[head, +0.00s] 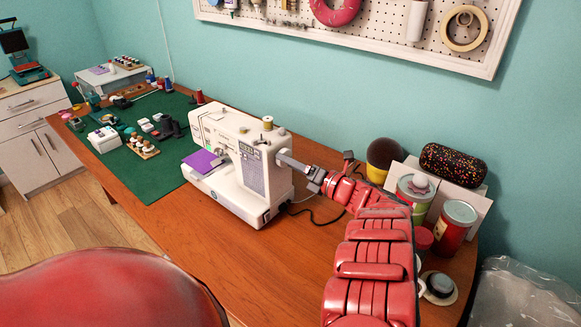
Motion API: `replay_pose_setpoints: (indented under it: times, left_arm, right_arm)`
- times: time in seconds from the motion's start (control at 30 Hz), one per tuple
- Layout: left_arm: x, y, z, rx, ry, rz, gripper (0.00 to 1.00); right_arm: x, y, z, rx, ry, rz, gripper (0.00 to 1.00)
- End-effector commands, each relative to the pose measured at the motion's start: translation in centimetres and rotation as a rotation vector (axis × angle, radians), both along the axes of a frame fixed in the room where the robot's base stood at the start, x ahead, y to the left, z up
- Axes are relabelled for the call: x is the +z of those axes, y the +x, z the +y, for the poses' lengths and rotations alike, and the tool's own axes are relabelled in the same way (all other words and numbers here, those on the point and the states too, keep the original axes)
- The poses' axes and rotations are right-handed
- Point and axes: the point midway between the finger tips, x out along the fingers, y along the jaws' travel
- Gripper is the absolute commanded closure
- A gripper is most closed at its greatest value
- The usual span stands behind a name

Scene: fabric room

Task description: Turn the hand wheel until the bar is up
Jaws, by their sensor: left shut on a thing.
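The white sewing machine (225,135) stands on the wooden table, with its needle end to the left and a purple cloth (203,161) at that end. My left gripper (284,157) is at the upper right end of the machine. It is shut at the hand wheel's place, and its grey fingers and wrist hide the wheel. The bar is at the needle end above the cloth, too small and shaded to tell its height. My right gripper is out of view.
A green mat (130,163) with sewing items covers the table's left part. Tins (455,222), a dark patterned case (452,165) and a dark round object (383,152) stand at the right, close to my left arm. The wooden table (270,255) is bare in front of the machine.

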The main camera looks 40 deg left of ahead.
Motion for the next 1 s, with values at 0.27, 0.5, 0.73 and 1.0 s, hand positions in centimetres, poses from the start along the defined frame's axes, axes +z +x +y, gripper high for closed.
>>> replay_pose_setpoints:
  times: [0.27, 0.5, 0.73, 1.0]
  left_arm:
    - [-0.28, -0.02, -0.01, 0.002, -0.006, -0.134, 0.89]
    - [-0.27, -0.01, 0.00, 0.002, -0.007, -0.181, 0.89]
    - [-0.26, -0.01, 0.01, 0.002, -0.006, -0.188, 0.89]
    - [-0.24, 0.00, 0.01, 0.002, -0.006, -0.188, 0.21]
  right_arm:
    - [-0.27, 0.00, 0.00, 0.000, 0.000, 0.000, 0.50]
    - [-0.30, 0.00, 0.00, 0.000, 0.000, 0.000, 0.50]
    - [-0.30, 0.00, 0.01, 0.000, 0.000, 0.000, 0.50]
    - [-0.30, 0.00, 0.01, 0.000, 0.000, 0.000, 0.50]
